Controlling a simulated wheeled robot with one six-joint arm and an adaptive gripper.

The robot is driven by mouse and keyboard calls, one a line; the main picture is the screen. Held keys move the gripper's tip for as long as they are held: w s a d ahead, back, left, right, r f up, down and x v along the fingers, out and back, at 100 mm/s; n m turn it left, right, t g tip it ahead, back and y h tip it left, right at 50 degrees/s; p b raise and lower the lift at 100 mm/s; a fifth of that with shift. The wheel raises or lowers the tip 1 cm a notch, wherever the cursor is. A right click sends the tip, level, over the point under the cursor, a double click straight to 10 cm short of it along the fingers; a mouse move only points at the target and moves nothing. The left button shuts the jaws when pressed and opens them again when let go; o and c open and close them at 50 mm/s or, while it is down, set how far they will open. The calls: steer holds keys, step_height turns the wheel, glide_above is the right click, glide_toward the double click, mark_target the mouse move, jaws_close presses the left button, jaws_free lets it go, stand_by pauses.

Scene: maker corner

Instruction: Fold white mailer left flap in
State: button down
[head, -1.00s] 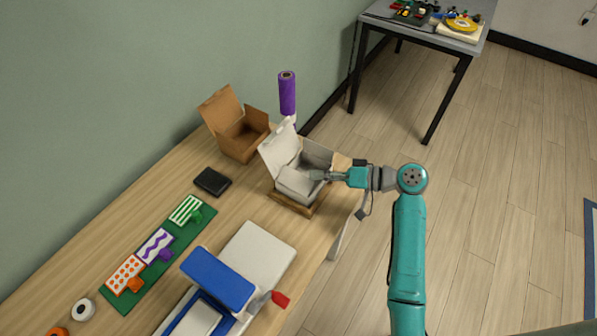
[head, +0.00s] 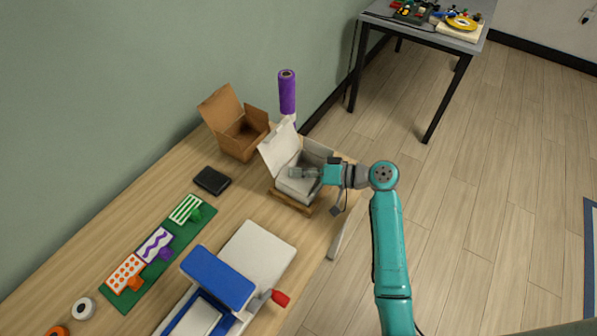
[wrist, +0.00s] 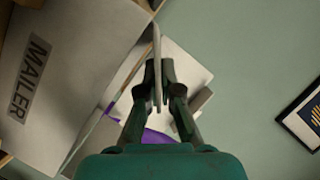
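The white mailer (head: 294,196) stands open on the workbench in the head view, its lid raised at the wall side. In the wrist view, its printed panel (wrist: 60,80) reads MAILER. My gripper (head: 300,172) is over the mailer's opening. In the wrist view, my gripper's fingers (wrist: 159,75) are close together. A thin pale flap (wrist: 157,42), seen edge-on, runs between them, and they look shut on it. I take it to be the left flap.
A brown open box (head: 240,138) and a purple roll (head: 287,92) stand behind the mailer. A black wallet-like object (head: 212,181), a green strip of cards (head: 157,258) and a blue-and-white press (head: 220,280) lie nearer. A second table (head: 430,28) stands at the back.

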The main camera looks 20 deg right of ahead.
steer(key=shift+w+d+f+m+y, duration=0.2)
steer(key=shift+f+m+y, duration=0.15)
steer(key=shift+m, duration=0.25)
steer(key=c, duration=1.4)
jaws_free()
steer(key=shift+s, duration=0.1)
steer(key=v, duration=1.2)
